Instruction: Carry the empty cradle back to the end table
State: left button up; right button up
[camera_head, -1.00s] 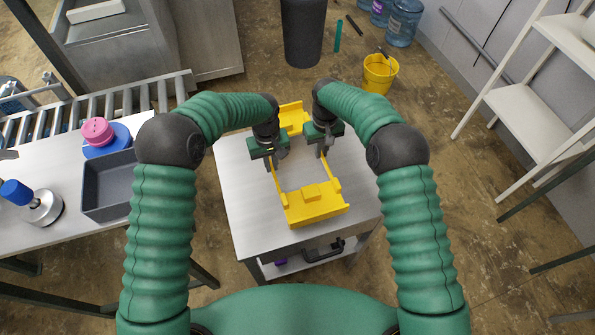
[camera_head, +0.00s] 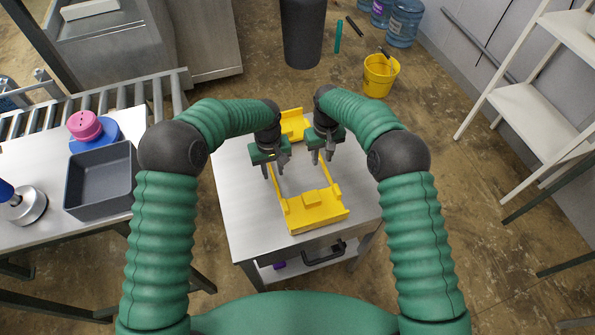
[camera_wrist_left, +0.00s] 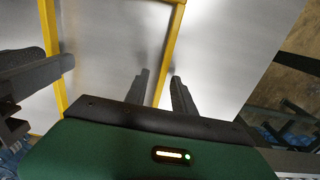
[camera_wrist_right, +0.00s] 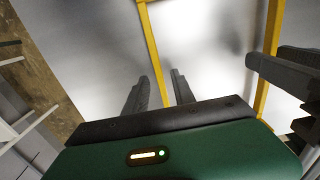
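The empty yellow cradle (camera_head: 318,212) lies flat on the small white-topped end table (camera_head: 245,200), with its end plates at front and back and thin side rails between them. My left gripper (camera_head: 275,172) is at the left rail. In the left wrist view its fingers (camera_wrist_left: 160,92) stand apart with the rail running between them, with gaps. My right gripper (camera_head: 322,158) is at the right rail. In the right wrist view its fingers (camera_wrist_right: 158,92) are likewise apart on either side of the rail. My grippers and arms partly hide the cradle's far end.
A work table on the left holds a grey tray (camera_head: 100,210), a pink-and-blue item (camera_head: 85,125) and a metal-based blue-handled item. A roller conveyor (camera_head: 105,100) runs behind it. A dark bin (camera_head: 303,35), yellow bucket (camera_head: 380,77) and water jugs stand beyond. White shelves (camera_head: 530,110) stand right.

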pick_arm(q)
jog(key=shift+d, duration=0.25)
pick_arm(e)
jog(key=shift+d, duration=0.35)
jog(key=shift+a, duration=0.2)
jog(key=shift+w+d+r, duration=0.1)
jog(key=shift+r, duration=0.35)
pick_arm(q)
notch_tip(320, 180, up, 12)
pick_arm(e)
notch_tip(320, 180, up, 11)
